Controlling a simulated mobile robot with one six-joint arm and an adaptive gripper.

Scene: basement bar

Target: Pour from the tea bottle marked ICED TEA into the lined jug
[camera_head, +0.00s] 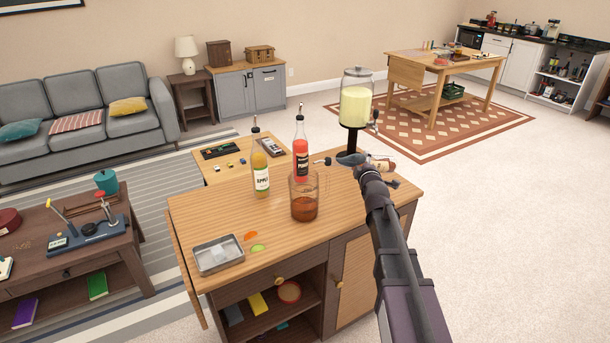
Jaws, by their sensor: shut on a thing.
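The lined jug (305,198) is a clear glass on the wooden cabinet top, with reddish-brown liquid in its lower part. My gripper (364,170) is to its right and farther back, mostly hidden behind my own wrist. It is shut on a bottle (382,163) that shows only in part beyond the wrist, tilted well over, with a pale label and reddish-brown parts. I take it for the tea bottle; its lettering cannot be read. A small dark piece shows left of the wrist, towards the jug; I cannot tell whether it is the bottle's spout. No stream is visible.
A bottle marked APPLE (261,172) and a red bottle (301,150) stand behind the jug. A drink dispenser (356,100) with pale yellow liquid stands at the back right. A metal tray (219,266) lies front left, near orange and green pieces.

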